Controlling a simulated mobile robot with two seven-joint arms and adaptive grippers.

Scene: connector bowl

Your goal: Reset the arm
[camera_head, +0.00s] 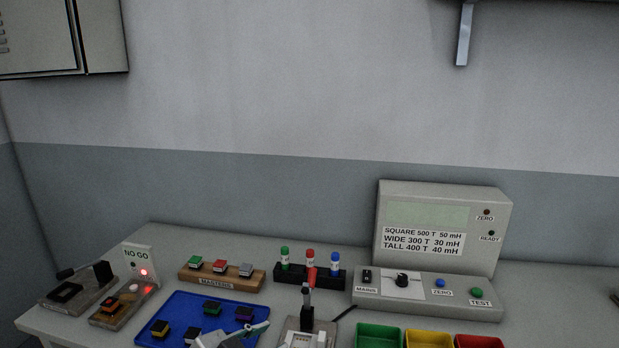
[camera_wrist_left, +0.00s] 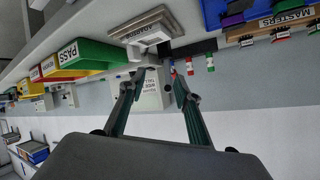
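My left gripper (camera_wrist_left: 162,78) is open and empty in the left wrist view, its two fingers apart with the bench behind them. That view is upside down, with the bench along the top. In the head view a pale grey part, probably of my left arm, shows at the bottom edge over the right corner of the blue tray (camera_head: 178,297). My right gripper is in neither view.
Green (camera_head: 378,332), yellow (camera_head: 428,337) and red (camera_head: 478,340) bins line the front.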

